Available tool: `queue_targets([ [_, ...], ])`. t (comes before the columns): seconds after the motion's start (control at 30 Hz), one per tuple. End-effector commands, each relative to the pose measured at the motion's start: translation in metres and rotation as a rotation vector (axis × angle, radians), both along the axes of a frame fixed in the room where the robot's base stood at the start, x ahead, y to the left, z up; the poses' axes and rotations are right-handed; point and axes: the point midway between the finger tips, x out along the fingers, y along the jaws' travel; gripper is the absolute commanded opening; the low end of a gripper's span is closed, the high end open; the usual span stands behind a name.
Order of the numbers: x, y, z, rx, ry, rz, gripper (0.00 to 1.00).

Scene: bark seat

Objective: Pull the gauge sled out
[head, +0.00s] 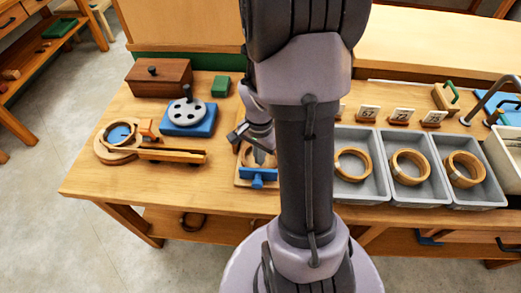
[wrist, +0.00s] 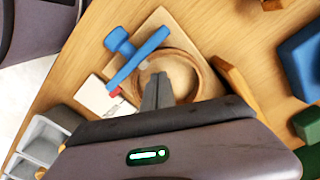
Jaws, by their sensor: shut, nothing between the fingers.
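A blue slide with a round knob, which looks like the gauge sled (head: 258,177), lies at the near side of a wooden ring on a board (head: 242,178). In the wrist view the blue slide (wrist: 140,55) lies across the edge of the ring (wrist: 195,62), with a small red part at one end. My gripper (wrist: 157,88) is shut and empty, its fingertips over the ring's opening and beside the blue bar. I cannot tell if they touch it. In the head view my gripper (head: 262,155) is partly hidden by my arm, which also covers the board's right side.
A round wooden fixture with a blue disc (head: 119,133) and a wooden bar (head: 172,155) stand to the left. Behind are a blue block with a grey disc (head: 188,127) and a brown box (head: 158,79). Grey trays holding rings (head: 365,197) line the right.

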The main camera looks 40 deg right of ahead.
Motion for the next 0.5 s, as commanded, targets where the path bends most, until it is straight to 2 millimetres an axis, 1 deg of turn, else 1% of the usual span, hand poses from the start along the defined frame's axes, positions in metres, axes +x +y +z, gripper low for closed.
queue_targets([
  [0.5,-0.017,0.02,0.0,-0.001,-0.001,0.0,0.0],
])
